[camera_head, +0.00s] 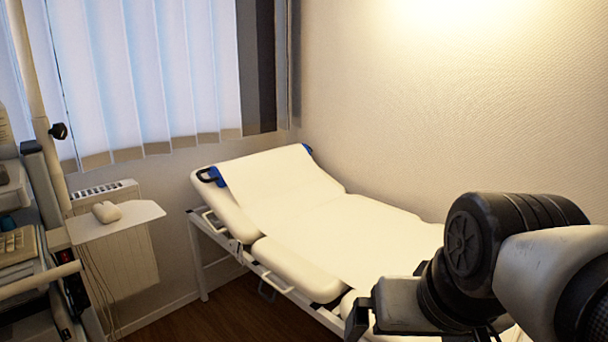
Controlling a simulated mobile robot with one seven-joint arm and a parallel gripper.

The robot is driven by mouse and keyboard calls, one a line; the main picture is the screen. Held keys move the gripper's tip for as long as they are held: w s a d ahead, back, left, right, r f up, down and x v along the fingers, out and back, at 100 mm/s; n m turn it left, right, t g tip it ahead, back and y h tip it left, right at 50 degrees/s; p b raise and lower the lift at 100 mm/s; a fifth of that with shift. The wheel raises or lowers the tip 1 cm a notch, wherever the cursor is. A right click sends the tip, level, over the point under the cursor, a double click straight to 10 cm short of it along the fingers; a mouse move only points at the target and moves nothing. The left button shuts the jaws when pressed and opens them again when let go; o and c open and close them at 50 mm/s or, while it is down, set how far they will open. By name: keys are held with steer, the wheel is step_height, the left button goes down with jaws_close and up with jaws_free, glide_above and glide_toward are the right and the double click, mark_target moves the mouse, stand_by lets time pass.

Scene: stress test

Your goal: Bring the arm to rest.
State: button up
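My arm comes in from the right edge at the lower right. A light grey link, a large black ribbed joint and a smaller grey and black section show in the head view. The arm bends down and to the left, in front of the foot part of the bed. Nothing held shows.
A white examination bed (290,205) with a raised head end stands along the right wall. At the left is a medical cart (40,230) with a small white tray (115,221) sticking out. A radiator (125,262) is behind it. Some brown floor (215,322) is clear between cart and bed.

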step_height(320, 180, up, 22)
steer(key=d+p, duration=0.1)
steer(key=p, duration=2.2)
steer(key=shift+s+n, duration=0.3)
steer(key=shift+s, duration=0.1)
